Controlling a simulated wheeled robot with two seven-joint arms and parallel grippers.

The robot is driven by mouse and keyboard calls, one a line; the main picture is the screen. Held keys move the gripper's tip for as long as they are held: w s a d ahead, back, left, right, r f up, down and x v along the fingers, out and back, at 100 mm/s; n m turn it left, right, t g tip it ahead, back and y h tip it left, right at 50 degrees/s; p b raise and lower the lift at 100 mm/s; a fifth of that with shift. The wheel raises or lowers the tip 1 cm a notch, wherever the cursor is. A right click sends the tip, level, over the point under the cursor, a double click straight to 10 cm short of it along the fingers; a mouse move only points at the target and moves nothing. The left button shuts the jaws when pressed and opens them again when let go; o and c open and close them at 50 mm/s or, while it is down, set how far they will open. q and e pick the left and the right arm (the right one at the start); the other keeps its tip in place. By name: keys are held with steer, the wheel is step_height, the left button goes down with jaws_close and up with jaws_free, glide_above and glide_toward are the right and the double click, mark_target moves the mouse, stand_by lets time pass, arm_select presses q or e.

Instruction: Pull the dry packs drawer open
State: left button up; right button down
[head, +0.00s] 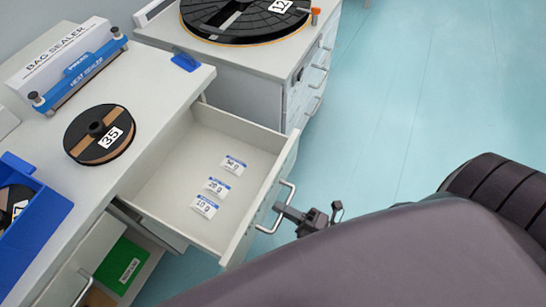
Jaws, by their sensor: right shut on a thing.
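The drawer (168,179) stands pulled out from the white cabinet, its inside in plain view. Three small white packs with blue edges lie in it: a 50 g pack (233,165), a 20 g pack (217,187) and a 10 g pack (204,206). The drawer's metal bar handle (288,194) is on its front face. My right gripper (284,209) is at this handle and shut on it. My dark arm covers the lower right of the view. My left gripper is not in view.
On the counter (150,75) are a bag sealer (75,70), a spool marked 35 (84,150) and a blue bin (40,232). A large reel marked 12 (225,18) lies on the neighbouring cabinet. A lower compartment holds a green item (122,265). The blue floor (420,90) at right is clear.

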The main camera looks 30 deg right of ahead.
steer(key=shift+s+d, duration=0.1)
steer(key=shift+s, duration=0.05)
steer(key=c, duration=1.5)
jaws_free()
steer(key=shift+c, duration=0.2)
steer(key=b+v, duration=0.1)
steer(key=v, duration=0.7)
steer(key=shift+f, duration=0.1)
